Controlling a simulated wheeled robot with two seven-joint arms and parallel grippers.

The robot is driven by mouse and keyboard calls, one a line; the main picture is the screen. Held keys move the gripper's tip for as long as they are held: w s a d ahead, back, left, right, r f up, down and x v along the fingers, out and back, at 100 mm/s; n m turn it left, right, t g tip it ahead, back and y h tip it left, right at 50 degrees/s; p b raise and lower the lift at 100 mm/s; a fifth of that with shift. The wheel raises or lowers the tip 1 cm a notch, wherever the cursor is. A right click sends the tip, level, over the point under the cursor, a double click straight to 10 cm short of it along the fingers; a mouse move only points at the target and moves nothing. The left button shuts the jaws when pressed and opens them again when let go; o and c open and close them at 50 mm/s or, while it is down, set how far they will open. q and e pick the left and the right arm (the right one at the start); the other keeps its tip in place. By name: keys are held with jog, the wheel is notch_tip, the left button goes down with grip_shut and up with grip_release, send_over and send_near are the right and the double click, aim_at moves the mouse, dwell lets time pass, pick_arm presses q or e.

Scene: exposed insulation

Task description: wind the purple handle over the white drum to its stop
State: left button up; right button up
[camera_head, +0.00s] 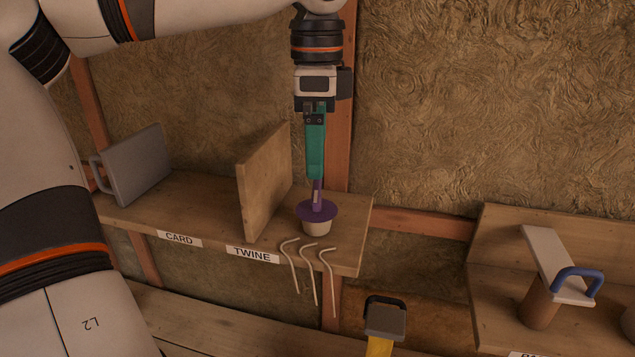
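The purple handle (318,211) is a flat round disc with a thin upright post, on the right end of the shelf. It sits on top of the small off-white drum (316,228), whose upper part it hides. My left gripper (315,176) points straight down with its green fingers directly above the handle. The fingertips meet or overlap the top of the purple post. The fingers appear edge-on, one hiding the other, so I cannot see whether they grip the post. My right gripper is not in view.
A wooden divider (265,182) stands close left of the drum. Several bent pale wires (310,270) hang at the shelf's front edge. A yellow object with a grey head (385,320) is below. A blue-handled piece (560,265) is right.

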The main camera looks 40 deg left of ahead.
aim_at(316, 187)
pick_arm(q)
jog(key=f, duration=0.2)
jog(key=f+p, duration=0.1)
jog(key=f, duration=0.4)
jog(key=shift+w+a+f+p, duration=0.15)
jog(key=shift+a+f+p, duration=0.1)
jog(key=shift+p, duration=0.05)
jog(key=shift+d+f, duration=0.15)
jog(key=shift+f, duration=0.35)
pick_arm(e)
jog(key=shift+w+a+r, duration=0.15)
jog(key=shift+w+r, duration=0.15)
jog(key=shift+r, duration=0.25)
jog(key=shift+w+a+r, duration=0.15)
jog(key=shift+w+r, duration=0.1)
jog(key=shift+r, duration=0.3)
pick_arm(q)
jog(key=c, duration=0.9)
